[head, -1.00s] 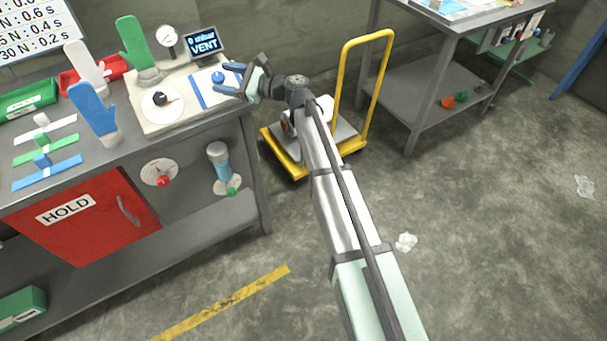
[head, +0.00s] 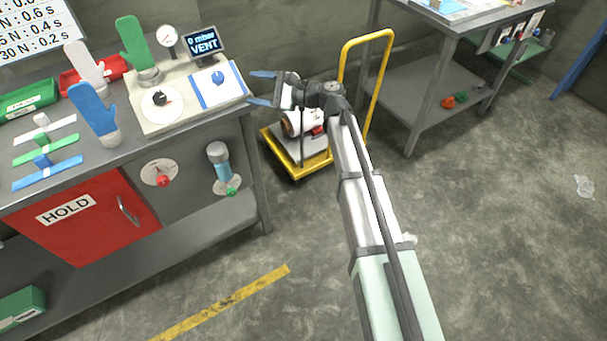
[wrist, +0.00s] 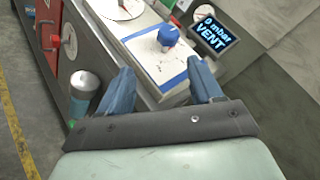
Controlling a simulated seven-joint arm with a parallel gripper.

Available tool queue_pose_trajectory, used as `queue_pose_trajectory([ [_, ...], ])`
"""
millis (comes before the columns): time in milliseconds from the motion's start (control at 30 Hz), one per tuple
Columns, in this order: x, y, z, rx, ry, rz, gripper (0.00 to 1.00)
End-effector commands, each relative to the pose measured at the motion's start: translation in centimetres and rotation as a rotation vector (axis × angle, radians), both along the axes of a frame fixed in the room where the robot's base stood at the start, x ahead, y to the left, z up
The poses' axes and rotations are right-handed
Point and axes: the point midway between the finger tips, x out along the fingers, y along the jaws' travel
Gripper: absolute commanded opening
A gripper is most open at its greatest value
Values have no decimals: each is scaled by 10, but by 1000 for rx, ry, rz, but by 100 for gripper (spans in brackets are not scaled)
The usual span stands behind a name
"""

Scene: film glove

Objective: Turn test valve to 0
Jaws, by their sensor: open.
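A blue knob (head: 218,77) sits on a white panel with blue side stripes (head: 205,95) on the bench-top test unit. In the wrist view, the knob (wrist: 168,36) stands ahead of and between my finger tips, apart from them. Its exact pointing is too small to read. A display (head: 204,44) behind it reads "0 mbar VENT". A black knob on a round white dial (head: 154,112) is left of the blue knob. I cannot tell by label which is the test valve. My gripper (head: 261,88) is open and empty, just right of the unit's edge.
A round gauge (head: 167,38) is behind. A red knob (head: 163,180) and a blue cylinder (head: 218,160) are on the bench front. A yellow trolley (head: 297,170) stands below my gripper.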

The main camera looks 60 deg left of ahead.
Motion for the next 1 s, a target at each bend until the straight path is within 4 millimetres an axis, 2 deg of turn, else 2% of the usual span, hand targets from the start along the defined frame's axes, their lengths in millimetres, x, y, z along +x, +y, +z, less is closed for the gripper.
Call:
queue_pose_trajectory([
  [233,-1,-12,-32,71,-315,48,65],
  [600,1,-47,-80,110,-716,161,65],
  [1000,7,-83,-134,84,-941,267,65],
])
